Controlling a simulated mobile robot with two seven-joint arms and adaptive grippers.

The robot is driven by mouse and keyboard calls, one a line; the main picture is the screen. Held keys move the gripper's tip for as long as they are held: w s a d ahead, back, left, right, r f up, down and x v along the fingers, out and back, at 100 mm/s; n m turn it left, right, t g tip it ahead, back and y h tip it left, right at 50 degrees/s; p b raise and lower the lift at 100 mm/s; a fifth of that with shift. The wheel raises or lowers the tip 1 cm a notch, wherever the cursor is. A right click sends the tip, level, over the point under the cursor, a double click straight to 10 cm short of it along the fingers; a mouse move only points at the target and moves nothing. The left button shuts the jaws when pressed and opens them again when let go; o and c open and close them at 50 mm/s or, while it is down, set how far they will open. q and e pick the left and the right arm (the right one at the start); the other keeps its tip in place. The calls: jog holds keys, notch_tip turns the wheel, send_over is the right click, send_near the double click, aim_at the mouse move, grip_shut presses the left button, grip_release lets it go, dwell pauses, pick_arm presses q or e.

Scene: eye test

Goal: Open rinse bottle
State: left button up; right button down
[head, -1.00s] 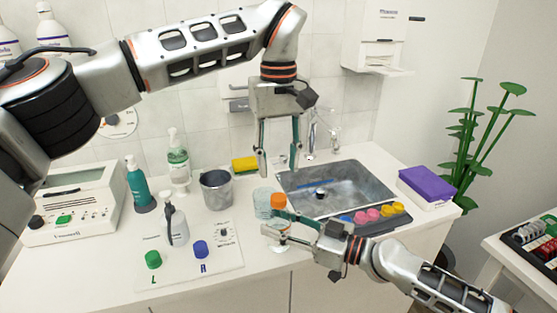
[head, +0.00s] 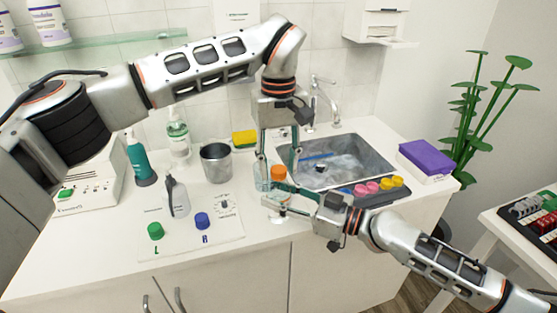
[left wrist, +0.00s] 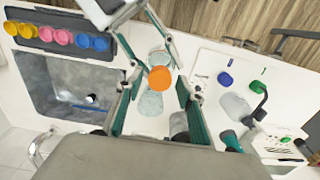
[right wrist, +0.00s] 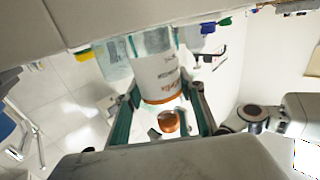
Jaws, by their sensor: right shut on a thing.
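The rinse bottle has an orange cap (head: 278,173). Its white labelled body (right wrist: 160,75) with an orange band shows in the right wrist view. My right gripper (head: 272,200) is shut on the bottle below the cap and hides much of its body in the head view. My left gripper (head: 279,180) points down from above, open, with one finger on each side of the cap. The cap (left wrist: 160,79) sits between these fingers in the left wrist view, with small gaps visible. The cap is on the bottle.
A sink (head: 378,160) lies behind and to the right. A tray of coloured lids (head: 378,188) is at its front edge. Clear cups (head: 262,172) are close to the bottle. A metal beaker (head: 216,163) and a white mat (head: 228,236) with a spray bottle (head: 176,198) are left.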

pick_arm(q)
grip_shut()
